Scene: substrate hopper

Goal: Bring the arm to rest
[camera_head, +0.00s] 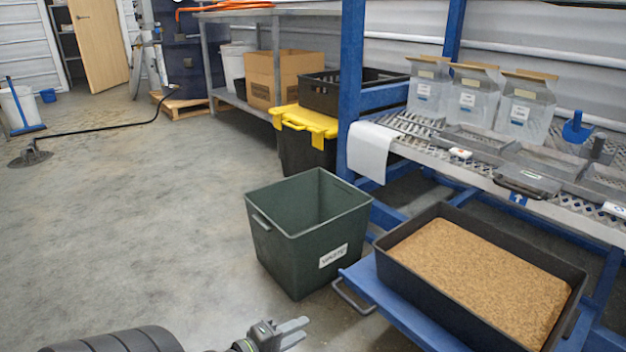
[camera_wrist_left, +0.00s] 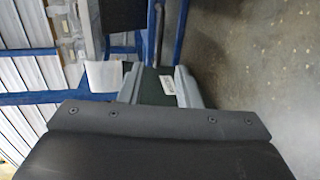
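My left gripper (camera_head: 303,329) is low at the bottom middle of the head view, in front of the dark green bin and apart from it. In the left wrist view its two grey fingers (camera_wrist_left: 158,72) stand apart with a gap between them, and nothing is held. Through that gap the green bin (camera_wrist_left: 152,90) and its white label show beyond the fingers. My right gripper is in neither view.
The open green bin (camera_head: 282,250) stands on the floor, looking empty. To its right, a black tray of brown substrate (camera_head: 480,275) sits on a blue platform (camera_head: 372,287) with a handle. Above is a metal bench (camera_head: 480,178) with clear bags. Floor at left is largely clear.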

